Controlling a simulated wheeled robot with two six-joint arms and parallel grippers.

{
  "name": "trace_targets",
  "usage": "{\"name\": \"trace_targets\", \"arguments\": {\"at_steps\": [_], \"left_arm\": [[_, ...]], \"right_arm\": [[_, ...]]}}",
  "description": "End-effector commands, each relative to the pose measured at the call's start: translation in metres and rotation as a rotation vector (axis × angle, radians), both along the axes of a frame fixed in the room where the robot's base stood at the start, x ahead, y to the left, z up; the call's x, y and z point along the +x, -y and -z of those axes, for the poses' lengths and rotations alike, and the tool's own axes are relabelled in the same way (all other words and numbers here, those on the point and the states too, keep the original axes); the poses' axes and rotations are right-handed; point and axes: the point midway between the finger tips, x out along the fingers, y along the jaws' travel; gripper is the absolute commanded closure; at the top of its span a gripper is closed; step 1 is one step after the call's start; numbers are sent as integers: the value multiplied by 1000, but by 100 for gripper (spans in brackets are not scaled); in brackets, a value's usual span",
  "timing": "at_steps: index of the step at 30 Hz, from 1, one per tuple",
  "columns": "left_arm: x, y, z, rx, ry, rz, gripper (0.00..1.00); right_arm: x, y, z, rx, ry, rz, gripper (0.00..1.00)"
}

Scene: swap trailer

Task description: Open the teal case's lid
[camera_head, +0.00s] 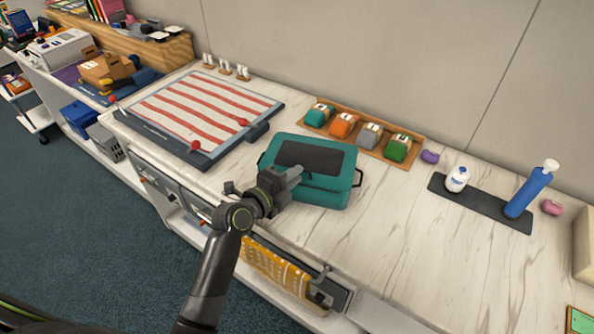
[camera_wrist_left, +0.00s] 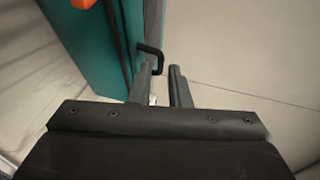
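The teal case (camera_head: 325,190) lies on the marble-look counter with its lid (camera_head: 338,159) down. The lid has a dark panel on top, and dark handles show at the case's sides. My left gripper (camera_head: 295,174) is at the case's front left, over the lid edge in the head view. In the left wrist view, the case's teal wall (camera_wrist_left: 88,45) fills the upper left. A black handle loop (camera_wrist_left: 152,50) is just beyond my left fingertips (camera_wrist_left: 162,68). The fingers are slightly apart with nothing visible held between them. Contact with the case cannot be told. My right gripper is not in view.
A wooden tray (camera_head: 375,151) with several colored blocks stands behind the case. A red-striped board (camera_head: 205,106) lies to the left. A dark mat (camera_head: 480,208) with a white bottle (camera_head: 457,180) and a blue bottle (camera_head: 528,193) is to the right. Counter right of the case is clear.

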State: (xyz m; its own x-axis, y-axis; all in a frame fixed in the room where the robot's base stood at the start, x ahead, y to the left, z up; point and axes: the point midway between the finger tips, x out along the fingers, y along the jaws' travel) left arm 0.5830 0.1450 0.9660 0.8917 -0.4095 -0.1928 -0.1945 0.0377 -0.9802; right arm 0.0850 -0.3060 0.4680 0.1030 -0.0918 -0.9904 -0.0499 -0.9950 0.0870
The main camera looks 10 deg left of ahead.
Motion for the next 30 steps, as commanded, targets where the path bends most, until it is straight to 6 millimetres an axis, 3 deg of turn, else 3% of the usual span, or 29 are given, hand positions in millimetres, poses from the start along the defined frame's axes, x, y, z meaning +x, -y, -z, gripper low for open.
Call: {"name": "trace_targets", "arguments": {"at_steps": [6, 16, 20, 30], "left_arm": [[13, 6, 2, 1, 0, 0, 84], [15, 7, 3, 1, 0, 0, 84], [14, 7, 3, 1, 0, 0, 100], [15, 7, 3, 1, -1, 0, 100]], "right_arm": [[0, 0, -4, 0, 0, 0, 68], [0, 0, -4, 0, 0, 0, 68], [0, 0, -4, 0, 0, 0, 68], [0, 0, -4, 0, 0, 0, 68]]}}
